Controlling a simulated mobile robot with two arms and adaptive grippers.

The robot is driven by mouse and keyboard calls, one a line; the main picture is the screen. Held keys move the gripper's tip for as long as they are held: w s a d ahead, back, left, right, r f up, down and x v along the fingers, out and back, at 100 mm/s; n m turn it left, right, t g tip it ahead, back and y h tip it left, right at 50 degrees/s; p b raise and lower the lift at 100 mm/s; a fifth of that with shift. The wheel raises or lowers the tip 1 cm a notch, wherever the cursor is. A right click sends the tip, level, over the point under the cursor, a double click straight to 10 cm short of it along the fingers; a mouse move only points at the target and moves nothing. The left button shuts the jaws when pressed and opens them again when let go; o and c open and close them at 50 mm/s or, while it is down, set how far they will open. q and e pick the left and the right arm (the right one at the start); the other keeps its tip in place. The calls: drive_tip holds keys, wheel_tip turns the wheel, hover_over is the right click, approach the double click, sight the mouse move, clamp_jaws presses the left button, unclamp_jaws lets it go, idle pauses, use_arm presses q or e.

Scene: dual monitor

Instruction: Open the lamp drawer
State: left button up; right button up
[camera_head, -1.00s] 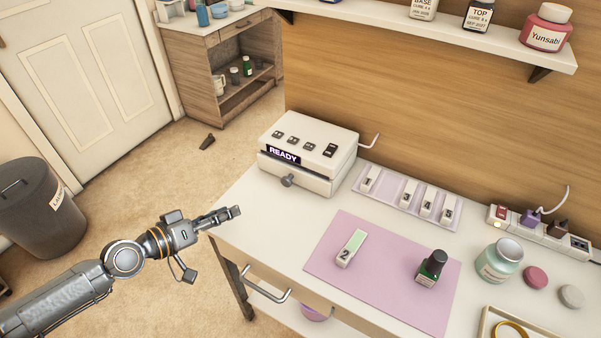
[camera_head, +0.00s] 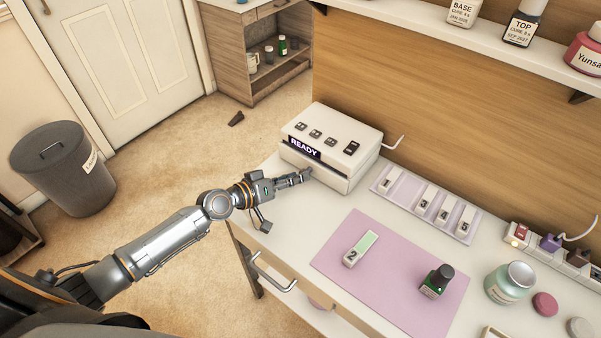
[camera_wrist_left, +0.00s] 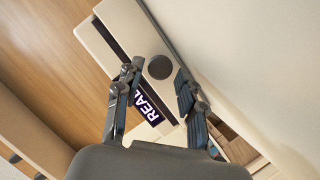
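The lamp (camera_head: 333,140) is a white box with a "READY" display and several buttons on top, at the back left of the desk. Its drawer (camera_head: 325,171) is the lower front part and looks shut. The drawer's round grey knob (camera_wrist_left: 160,67) shows in the left wrist view, between the fingers; in the head view my gripper hides it. My left gripper (camera_head: 303,176) is at the drawer front, with its fingers apart on either side of the knob. In the left wrist view the gripper (camera_wrist_left: 159,80) shows gaps between the knob and both fingers. My right gripper is out of view.
A pink mat (camera_head: 390,270) holds a numbered nail tip (camera_head: 361,248) and a dark green bottle (camera_head: 437,281). A tray of numbered pieces (camera_head: 427,204) lies right of the lamp. A desk drawer handle (camera_head: 272,274) sticks out below the front edge. The desk front left is clear.

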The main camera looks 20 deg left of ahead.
use_arm(q)
drive_tip(key=shift+x, duration=1.2)
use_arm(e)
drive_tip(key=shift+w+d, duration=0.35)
